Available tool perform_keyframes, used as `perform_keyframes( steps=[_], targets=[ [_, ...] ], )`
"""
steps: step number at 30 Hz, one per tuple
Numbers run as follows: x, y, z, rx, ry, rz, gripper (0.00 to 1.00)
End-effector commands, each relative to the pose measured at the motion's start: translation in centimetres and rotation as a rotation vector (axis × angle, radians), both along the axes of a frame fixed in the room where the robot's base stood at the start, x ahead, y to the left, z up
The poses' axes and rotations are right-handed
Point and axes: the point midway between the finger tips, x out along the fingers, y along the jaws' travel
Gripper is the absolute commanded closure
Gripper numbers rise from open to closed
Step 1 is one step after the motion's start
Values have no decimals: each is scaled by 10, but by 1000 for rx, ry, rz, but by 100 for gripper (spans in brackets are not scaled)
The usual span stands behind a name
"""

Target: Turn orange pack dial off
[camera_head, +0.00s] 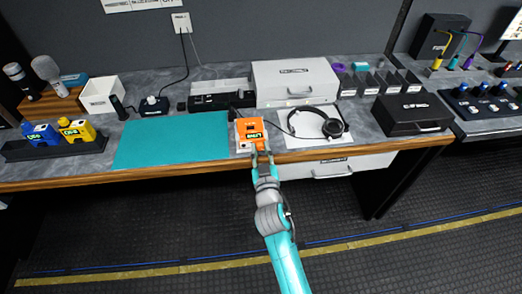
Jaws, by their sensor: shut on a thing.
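The orange pack (250,131) sits near the front edge of the desk, just right of the teal mat. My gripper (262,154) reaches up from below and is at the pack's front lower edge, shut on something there. The dial is too small to make out and may be hidden between the fingers. I cannot tell which way it is turned.
The teal mat (172,139) lies left of the pack. Headphones (320,122) rest close to its right on a white sheet. A white case (295,81) stands behind, and a black case (412,114) stands right. Blue and yellow packs (77,131) sit in a rack at left.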

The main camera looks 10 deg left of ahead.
Motion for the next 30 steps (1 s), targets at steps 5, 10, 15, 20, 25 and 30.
perform_keyframes(
  steps=[5, 10, 15, 20, 25, 30],
  targets=[
    [0, 0, 0, -63, -18, 0, 100],
    [0, 0, 0, -67, -19, 0, 100],
    [0, 0, 0, -67, -19, 0, 56],
    [0, 0, 0, -66, -19, 0, 48],
    [-1, 0, 0, -66, -19, 0, 48],
    [-10, -3, -1, -67, -18, 1, 48]
  ],
)
